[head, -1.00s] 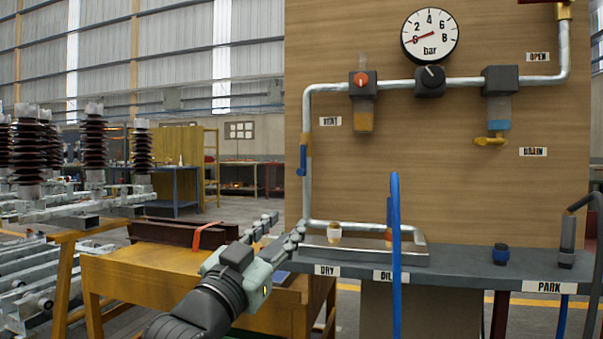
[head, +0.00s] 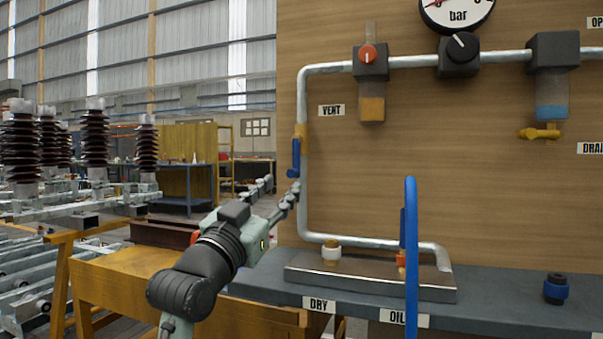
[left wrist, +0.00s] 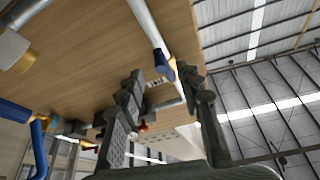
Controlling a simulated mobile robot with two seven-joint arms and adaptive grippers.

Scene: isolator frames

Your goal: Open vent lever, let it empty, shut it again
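The blue vent lever (head: 296,158) hangs down along the vertical pipe (head: 304,207) at the panel's left edge, left of and below the VENT label (head: 331,110). My left gripper (head: 283,185) is open, its fingertips close to the lever's lower end in the head view. In the left wrist view the lever (left wrist: 163,66) shows between the two spread fingers (left wrist: 163,84), near their tips. Contact cannot be made out. The pressure gauge (head: 457,14) is cut off at the top, so its reading cannot be told. My right gripper is not in view.
A grey bench (head: 500,300) below the panel carries a metal tray (head: 370,287). A blue curved tube (head: 411,240) stands in front of it. The filter units with red knob (head: 368,55) and yellow drain tap (head: 540,133) are further right.

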